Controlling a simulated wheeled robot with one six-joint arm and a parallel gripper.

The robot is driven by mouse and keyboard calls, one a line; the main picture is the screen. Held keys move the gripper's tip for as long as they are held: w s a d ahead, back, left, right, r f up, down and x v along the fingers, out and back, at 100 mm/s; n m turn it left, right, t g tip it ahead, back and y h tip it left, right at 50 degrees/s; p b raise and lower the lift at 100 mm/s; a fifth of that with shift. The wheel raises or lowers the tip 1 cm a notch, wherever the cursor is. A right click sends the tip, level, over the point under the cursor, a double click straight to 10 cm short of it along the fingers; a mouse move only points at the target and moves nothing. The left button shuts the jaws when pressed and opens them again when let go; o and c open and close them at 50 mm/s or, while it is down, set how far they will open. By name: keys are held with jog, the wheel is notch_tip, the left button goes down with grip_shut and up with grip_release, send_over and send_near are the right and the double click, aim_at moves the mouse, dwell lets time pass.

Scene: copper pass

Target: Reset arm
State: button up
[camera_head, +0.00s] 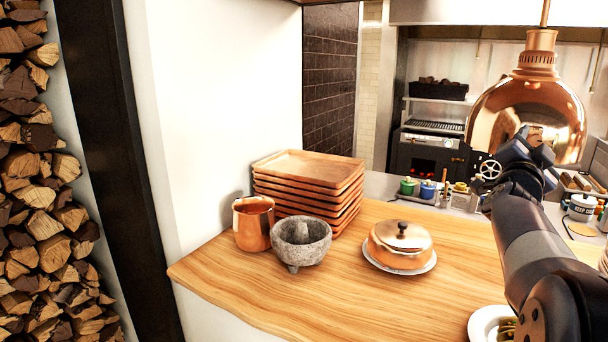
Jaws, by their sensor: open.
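My arm rises from the lower right of the head view and reaches up and away over the wooden counter (330,262). My gripper (535,143) is at its far end, in front of the copper heat lamp (490,112). The gripper is open, and I see nothing held in it. Its fingertips are small and partly hidden by the wrist.
A stack of wooden trays (309,168), a copper mug (253,224), a stone mortar (301,243) and a copper-lidded dish (400,246) stand on the counter. The counter's front middle is clear. Firewood (40,200) is at left.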

jog(key=shift+d+n+t+y+b, duration=0.15)
jog(key=shift+n+t+y, duration=0.35)
jog(key=shift+n, duration=0.9)
jog(key=shift+n+t+y+b, duration=0.25)
jog(key=shift+n+t, duration=0.35)
jog(key=shift+n, duration=0.8)
jog(key=n+t+y+p, duration=0.1)
jog(key=n+p, duration=0.1)
jog(key=n+y+p, duration=0.1)
jog(key=n+p, duration=0.1)
jog(key=n, duration=0.1)
jog(key=shift+s+d+r+t, duration=0.15)
jog(key=shift+r+t, duration=0.05)
jog(key=shift+t, duration=0.2)
jog(key=n+y+p, duration=0.2)
jog(key=n+p, duration=0.1)
jog(key=shift+t, duration=0.4)
jog(key=shift+s+a+f+b, duration=0.35)
jog(key=shift+s+f+b, duration=0.3)
jog(key=shift+s, duration=0.1)
jog(key=shift+s+a+f, duration=0.1)
jog(key=shift+s+a, duration=0.05)
jog(key=shift+s, duration=0.15)
jog(key=shift+a, duration=0.1)
